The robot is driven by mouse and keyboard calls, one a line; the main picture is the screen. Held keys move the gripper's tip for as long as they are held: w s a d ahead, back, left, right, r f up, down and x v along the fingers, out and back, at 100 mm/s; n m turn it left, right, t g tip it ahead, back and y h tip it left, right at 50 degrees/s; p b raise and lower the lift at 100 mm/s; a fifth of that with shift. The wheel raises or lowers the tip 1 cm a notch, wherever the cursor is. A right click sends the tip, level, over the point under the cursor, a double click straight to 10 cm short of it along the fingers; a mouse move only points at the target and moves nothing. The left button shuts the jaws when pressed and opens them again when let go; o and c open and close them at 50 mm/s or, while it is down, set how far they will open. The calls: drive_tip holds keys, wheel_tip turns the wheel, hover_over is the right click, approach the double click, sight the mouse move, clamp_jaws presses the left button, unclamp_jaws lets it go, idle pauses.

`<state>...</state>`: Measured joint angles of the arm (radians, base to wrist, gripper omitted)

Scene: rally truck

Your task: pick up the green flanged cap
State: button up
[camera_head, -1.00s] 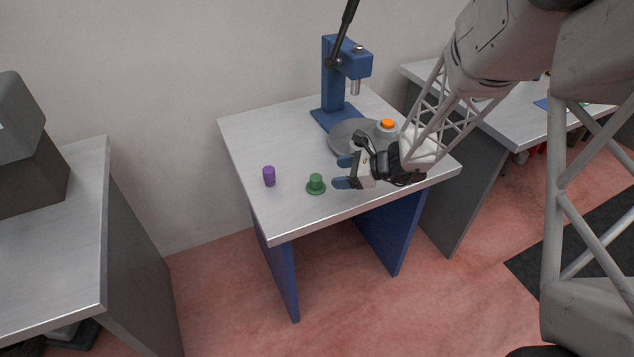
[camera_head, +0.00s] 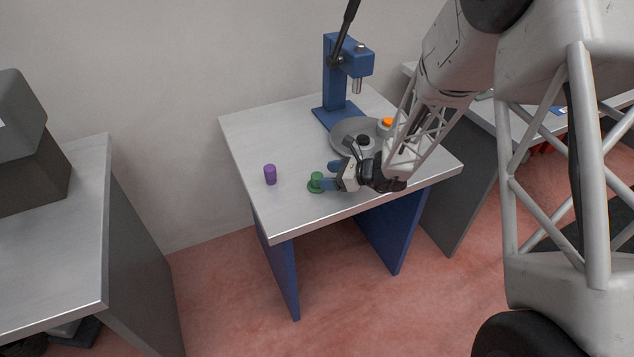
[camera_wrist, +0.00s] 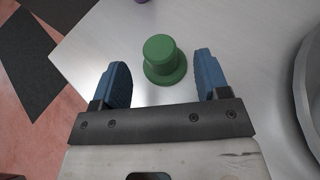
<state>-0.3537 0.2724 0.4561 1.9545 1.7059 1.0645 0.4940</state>
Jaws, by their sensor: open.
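The green flanged cap (camera_head: 316,182) stands upright on the table, its wide flange down. My gripper (camera_head: 329,176) is open and comes in from the right, low over the table. In the wrist view my gripper (camera_wrist: 162,75) has clear gaps on both sides of the cap and holds nothing. In the head view the fingers hide a little of the cap's right side.
A purple cylinder (camera_head: 270,174) stands left of the cap on the table (camera_head: 291,133). A blue press (camera_head: 331,85) stands at the back, with a round grey plate (camera_head: 343,130) before it and an orange-topped button (camera_head: 387,123) to the right. The table's front edge is close.

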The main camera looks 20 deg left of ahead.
sight(317, 175)
drive_tip(key=shift+a+f, duration=0.2)
drive_tip(key=shift+a, duration=0.25)
drive_tip(key=shift+a, duration=0.15)
drive_tip(key=shift+x, duration=2.45)
drive_tip(key=shift+c, duration=0.5)
drive_tip(key=c, duration=1)
drive_tip(key=shift+r, duration=0.2)
